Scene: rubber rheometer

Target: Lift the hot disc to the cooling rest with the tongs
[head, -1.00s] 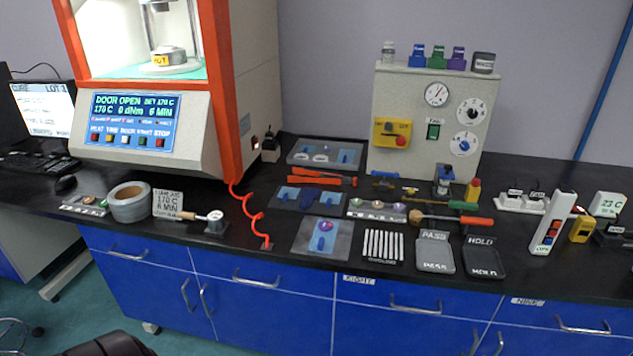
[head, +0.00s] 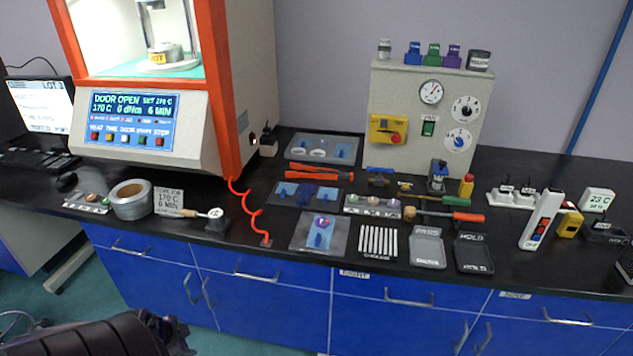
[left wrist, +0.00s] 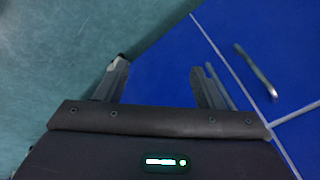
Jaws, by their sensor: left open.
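The rheometer's chamber (head: 110,45) stands open at the upper left. Inside is a metal die (head: 172,52) with a yellow HOT label; I cannot make out a separate disc on it. The tongs, which look like the orange-red pair (head: 318,173), lie on the bench right of the machine. The cooling rest (head: 378,241), a rack of pale bars, lies near the front edge. My left gripper (head: 183,332) is low in front of the blue cabinets, below bench height. In the left wrist view its fingers (left wrist: 162,82) are apart with nothing between them. My right gripper is not in view.
A coiled red cord (head: 252,212) hangs from the machine to the bench. Left of it are a tape roll (head: 131,200) and a wooden-handled tool (head: 190,212). PASS (head: 427,247) and HOLD (head: 474,253) trays sit right of the rest. A gauge panel (head: 410,85) stands behind.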

